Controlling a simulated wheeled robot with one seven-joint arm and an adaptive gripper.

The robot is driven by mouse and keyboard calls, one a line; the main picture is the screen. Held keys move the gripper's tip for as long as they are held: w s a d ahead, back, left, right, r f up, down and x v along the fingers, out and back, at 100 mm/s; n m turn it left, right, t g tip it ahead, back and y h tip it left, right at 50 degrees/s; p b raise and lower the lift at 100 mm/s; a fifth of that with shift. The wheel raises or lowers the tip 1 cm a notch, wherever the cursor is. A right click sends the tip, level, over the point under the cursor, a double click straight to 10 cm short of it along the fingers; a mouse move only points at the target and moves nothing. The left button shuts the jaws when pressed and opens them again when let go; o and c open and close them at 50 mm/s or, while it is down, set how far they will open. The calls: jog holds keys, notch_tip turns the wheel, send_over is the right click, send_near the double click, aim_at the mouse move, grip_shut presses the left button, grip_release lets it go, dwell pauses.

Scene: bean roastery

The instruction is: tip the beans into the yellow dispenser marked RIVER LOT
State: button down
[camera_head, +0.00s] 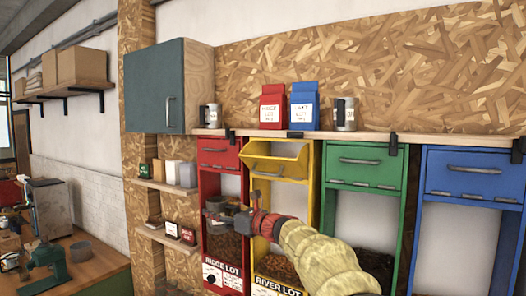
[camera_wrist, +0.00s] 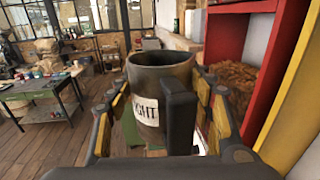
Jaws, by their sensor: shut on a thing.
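The yellow dispenser (camera_head: 315,200) marked RIVER LOT stands between the red and green ones; its top hopper (camera_head: 278,168) is tilted open. Beans show low inside the dispenser. My gripper (camera_head: 228,214) is in front of the red dispenser, left of and below the yellow hopper. In the wrist view my gripper (camera_wrist: 165,105) is shut on a dark mug (camera_wrist: 158,72), with a finger on each side. The mug is roughly upright and has a white label reading partly "IGHT". Its contents cannot be made out.
The red dispenser (camera_head: 218,158) marked RIDGE LOT, the green dispenser (camera_head: 362,165) and the blue one (camera_head: 470,175) have closed tops. A shelf (camera_head: 400,137) above holds mugs and a red bag (camera_head: 272,106) and a blue bag (camera_head: 304,106). A teal cabinet (camera_head: 160,88) hangs left.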

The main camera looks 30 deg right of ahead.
jog(key=s+d+r+m+h+p, duration=0.1)
jog(key=s+r+h+p, duration=0.1)
jog(key=r, duration=1.4)
jog(key=shift+s+d+r+m+t+h, duration=0.15)
jog(key=shift+s+r+m+t+h, duration=0.2)
jog(key=shift+s, duration=0.45)
jog(key=shift+r, duration=0.1)
